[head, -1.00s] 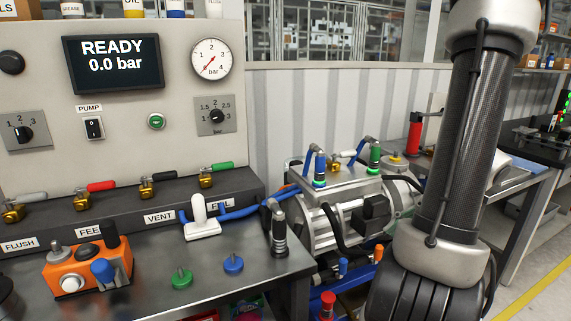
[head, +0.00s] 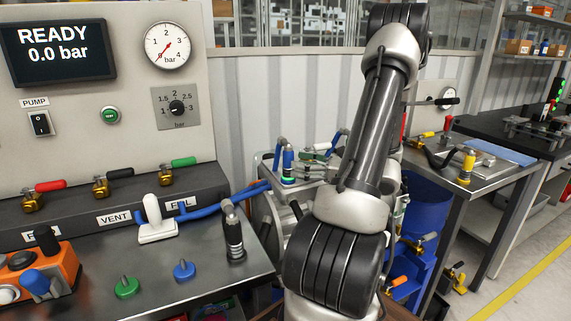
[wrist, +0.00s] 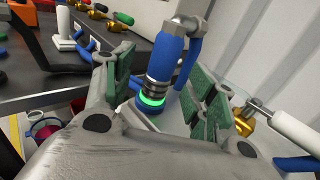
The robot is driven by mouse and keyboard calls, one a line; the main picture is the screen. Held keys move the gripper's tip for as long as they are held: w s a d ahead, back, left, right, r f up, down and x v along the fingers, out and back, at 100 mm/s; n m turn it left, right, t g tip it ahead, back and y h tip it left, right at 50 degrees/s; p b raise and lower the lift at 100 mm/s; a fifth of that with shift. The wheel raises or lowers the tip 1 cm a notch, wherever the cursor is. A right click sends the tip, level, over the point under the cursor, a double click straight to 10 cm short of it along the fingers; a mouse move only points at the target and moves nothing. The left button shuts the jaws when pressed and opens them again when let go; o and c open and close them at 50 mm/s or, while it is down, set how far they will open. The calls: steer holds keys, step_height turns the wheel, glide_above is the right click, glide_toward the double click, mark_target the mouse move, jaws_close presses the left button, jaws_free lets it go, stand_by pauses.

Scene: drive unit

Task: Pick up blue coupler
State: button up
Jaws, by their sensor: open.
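The blue coupler (wrist: 167,58) stands upright in the wrist view, with dark rings and a glowing green ring at its base on a blue collar. A hose bends over from its metal top. My gripper (wrist: 164,85) is open, its green-padded fingers on either side of the coupler in the picture. I cannot tell whether either pad touches it.
A bench with a white-handled block (head: 155,222), a green knob (head: 126,288), a blue knob (head: 184,270) and a black coupler (head: 233,238) lies left. A yellow coupler (head: 467,165) stands on the right table. A white-tipped rod (wrist: 292,127) is close right of my gripper.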

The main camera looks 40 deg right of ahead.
mark_target(288, 162)
steer(key=x, duration=0.5)
steer(key=shift+d, duration=0.1)
steer(key=c, duration=1.2)
